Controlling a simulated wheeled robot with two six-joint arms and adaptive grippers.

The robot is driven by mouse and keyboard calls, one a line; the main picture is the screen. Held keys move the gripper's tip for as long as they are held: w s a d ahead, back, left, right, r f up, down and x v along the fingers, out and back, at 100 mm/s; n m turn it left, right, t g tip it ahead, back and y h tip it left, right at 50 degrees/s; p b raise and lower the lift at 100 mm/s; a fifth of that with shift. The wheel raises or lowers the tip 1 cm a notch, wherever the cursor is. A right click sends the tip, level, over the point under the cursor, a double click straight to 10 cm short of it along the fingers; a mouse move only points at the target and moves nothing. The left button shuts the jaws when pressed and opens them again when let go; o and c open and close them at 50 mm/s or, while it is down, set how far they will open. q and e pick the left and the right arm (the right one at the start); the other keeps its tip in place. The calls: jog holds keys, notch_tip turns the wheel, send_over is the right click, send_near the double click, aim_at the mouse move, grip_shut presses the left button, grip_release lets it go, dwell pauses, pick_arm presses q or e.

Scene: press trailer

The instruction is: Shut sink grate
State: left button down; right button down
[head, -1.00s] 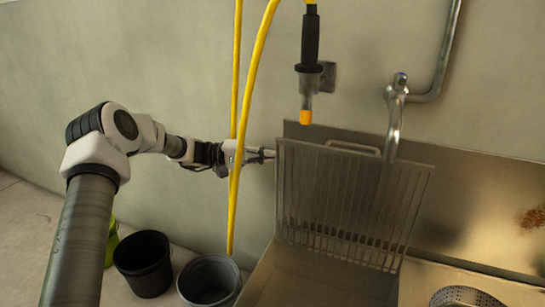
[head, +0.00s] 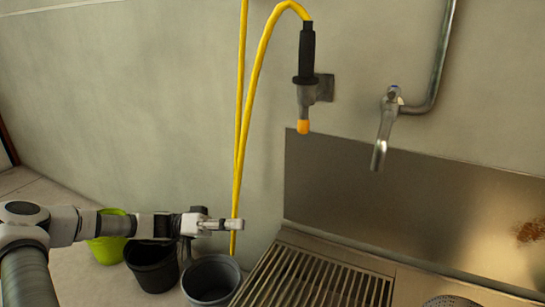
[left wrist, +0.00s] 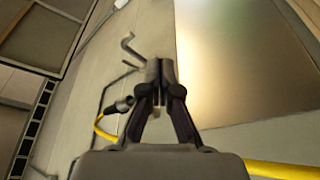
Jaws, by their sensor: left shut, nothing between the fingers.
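The sink grate (head: 312,279) is a set of parallel metal bars. It lies down flat over the sink in the head view, its near part cut off by the bottom edge. My left gripper (head: 240,225) is shut and empty, just left of and above the grate's far left corner, apart from it. In the left wrist view the shut fingers (left wrist: 160,72) point toward the wall and the metal splashback. The grate cannot be made out there. My right gripper is in neither view.
A tap (head: 384,135) hangs over the sink before the splashback (head: 400,205). A yellow hose (head: 241,120) runs down behind my left gripper to the floor. A grey bucket (head: 212,281), a black bucket (head: 153,268) and a green bucket (head: 108,249) stand left of the sink.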

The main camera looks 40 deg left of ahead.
pick_arm(q)
jog(key=s+d+f+m+b, duration=0.1)
jog(key=s+f+m+b, duration=0.1)
jog(key=f, duration=0.6)
jog(key=s+d+f+m+g+h+b, duration=0.1)
jog(key=s+f+m+b, duration=0.1)
jog(key=s+f+b, duration=0.3)
jog(key=shift+s+f, duration=1.3)
jog(key=shift+f, duration=1)
